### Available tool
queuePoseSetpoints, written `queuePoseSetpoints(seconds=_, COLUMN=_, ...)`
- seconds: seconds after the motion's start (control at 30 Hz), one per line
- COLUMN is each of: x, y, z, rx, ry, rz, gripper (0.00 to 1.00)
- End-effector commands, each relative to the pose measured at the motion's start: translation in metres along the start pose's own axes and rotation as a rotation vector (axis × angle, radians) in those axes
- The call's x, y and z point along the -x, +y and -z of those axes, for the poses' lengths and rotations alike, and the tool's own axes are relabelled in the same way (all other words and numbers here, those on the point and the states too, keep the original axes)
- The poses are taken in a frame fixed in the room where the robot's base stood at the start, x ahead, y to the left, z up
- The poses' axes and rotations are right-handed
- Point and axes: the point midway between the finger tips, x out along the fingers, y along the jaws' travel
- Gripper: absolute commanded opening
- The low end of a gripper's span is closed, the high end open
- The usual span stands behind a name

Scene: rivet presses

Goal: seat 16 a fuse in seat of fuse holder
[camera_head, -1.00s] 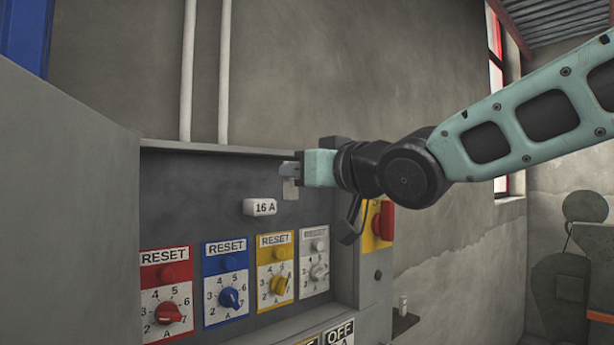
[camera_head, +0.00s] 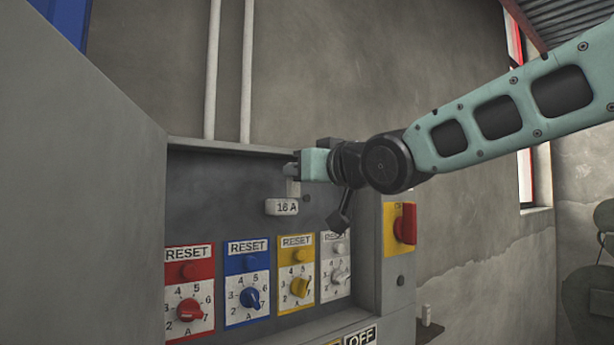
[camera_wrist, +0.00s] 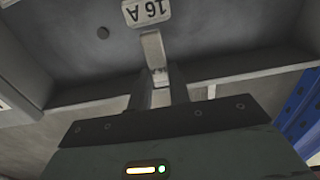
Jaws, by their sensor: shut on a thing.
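The white fuse holder marked 16 A (camera_head: 281,207) is on the grey back panel of the cabinet, above the dials. In the wrist view its label (camera_wrist: 147,11) shows upside down at the top edge. My gripper (camera_head: 292,170) is shut on a pale fuse (camera_head: 293,188), which hangs down from the fingertips. In the wrist view the fuse (camera_wrist: 153,48) points from the fingers (camera_wrist: 160,82) towards the holder. The fuse's lower end is at the holder's upper right in the head view. I cannot tell whether they touch. The seat itself is hidden.
Red (camera_head: 189,290), blue (camera_head: 247,283), yellow (camera_head: 297,273) and grey (camera_head: 336,266) dial plates sit below the holder. The open cabinet door (camera_head: 80,190) stands at left. A yellow plate with a red switch (camera_head: 405,224) is on the cabinet's right side.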

Motion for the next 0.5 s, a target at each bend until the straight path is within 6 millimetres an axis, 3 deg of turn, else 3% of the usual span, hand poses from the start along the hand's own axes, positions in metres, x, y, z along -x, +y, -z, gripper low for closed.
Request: queuePoseSetpoints(seconds=0.5, x=-0.03, y=-0.001, z=-0.001, rx=0.0, ry=0.002, rz=0.001, gripper=0.0)
